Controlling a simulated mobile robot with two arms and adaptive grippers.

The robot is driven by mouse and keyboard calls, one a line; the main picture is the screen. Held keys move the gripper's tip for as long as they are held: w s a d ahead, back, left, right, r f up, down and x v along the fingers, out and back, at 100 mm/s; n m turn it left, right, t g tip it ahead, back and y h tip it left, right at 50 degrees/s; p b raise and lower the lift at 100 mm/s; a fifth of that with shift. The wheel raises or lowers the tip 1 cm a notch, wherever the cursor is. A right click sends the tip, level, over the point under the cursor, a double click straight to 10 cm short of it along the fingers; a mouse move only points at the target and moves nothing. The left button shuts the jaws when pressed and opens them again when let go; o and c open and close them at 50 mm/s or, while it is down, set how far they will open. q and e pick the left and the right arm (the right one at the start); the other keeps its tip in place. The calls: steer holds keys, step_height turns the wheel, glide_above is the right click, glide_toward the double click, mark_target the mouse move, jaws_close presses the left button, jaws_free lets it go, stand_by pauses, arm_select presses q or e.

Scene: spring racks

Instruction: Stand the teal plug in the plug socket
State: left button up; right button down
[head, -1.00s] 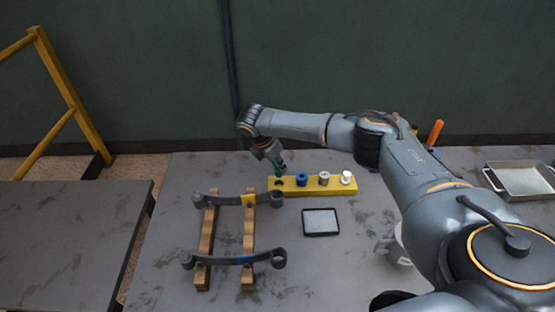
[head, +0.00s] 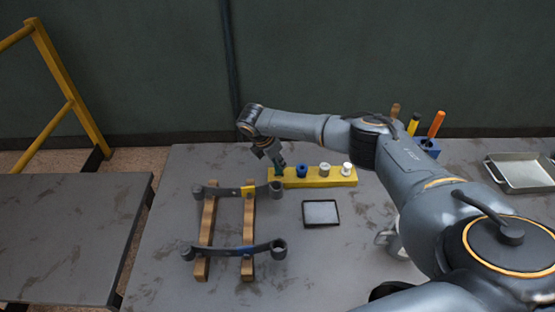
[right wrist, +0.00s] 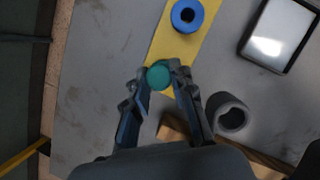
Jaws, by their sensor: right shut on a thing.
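The teal plug (right wrist: 158,75) is a round teal piece between the fingertips of my right gripper (right wrist: 161,72), which is shut on it. In the head view my right gripper (head: 275,167) is at the left end of the yellow block (head: 313,183), which also shows in the right wrist view (right wrist: 170,50). The fingers hide that end, so I cannot tell whether the plug is in the block or just above it. The block holds a blue plug (head: 302,171), a grey plug (head: 324,170) and a white plug (head: 347,169). My left gripper is out of view.
Two dark leaf springs with end eyes (head: 235,250) lie across wooden rails (head: 205,235), one eye close to my right gripper. A black-rimmed tray (head: 321,213) lies in front of the block. A metal tray (head: 520,173) is at the right. The front table has clear room.

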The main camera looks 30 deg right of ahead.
mark_target(277, 168)
steer(key=shift+f, duration=0.15)
stand_by(0.3)
steer(key=shift+f+b, duration=0.6)
steer(key=shift+f, duration=0.3)
steer(key=shift+f, duration=0.15)
steer(key=shift+f, duration=0.3)
